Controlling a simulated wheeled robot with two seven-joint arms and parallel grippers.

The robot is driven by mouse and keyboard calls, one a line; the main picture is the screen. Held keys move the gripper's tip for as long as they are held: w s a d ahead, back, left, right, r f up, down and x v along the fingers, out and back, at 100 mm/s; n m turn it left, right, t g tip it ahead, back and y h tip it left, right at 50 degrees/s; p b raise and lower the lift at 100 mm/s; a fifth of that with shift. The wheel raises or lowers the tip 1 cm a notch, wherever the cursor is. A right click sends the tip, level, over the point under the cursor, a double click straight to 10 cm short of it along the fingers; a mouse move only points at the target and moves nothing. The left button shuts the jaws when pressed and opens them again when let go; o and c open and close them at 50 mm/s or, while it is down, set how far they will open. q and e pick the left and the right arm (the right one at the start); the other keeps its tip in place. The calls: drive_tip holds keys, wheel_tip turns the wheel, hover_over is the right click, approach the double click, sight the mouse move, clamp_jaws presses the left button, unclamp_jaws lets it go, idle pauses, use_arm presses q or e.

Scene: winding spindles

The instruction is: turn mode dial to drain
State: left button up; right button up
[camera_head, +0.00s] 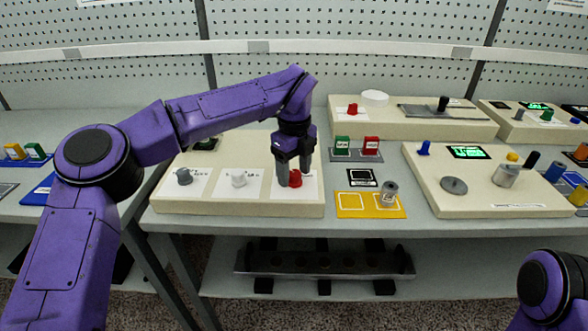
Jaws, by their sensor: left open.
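A cream panel (235,207) on the bench carries a grey dial (184,177), a white dial (238,178) and a red dial (295,180), each on a white label plate. The lettering is too small to read, so I cannot tell which one is the mode dial. My left gripper (293,176) points down at the red dial, with its open fingers at the dial and partly covering it. Whether the fingers touch the dial cannot be told. My right arm shows only at the bottom right corner, and its gripper is out of view.
Right of the panel are green and red tagged blocks (356,149) and a yellow tray (350,206) with a metal cylinder (390,193). A second cream panel (428,192) stands further right. Another long panel (420,130) lies behind. A pegboard closes the back.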

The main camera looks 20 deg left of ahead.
sight(294, 172)
use_arm(q)
wheel_tip(294, 172, up, 10)
drive_tip(key=shift+r, duration=0.2)
drive_tip(key=shift+r+p, duration=0.1)
drive_tip(key=shift+p, duration=0.2)
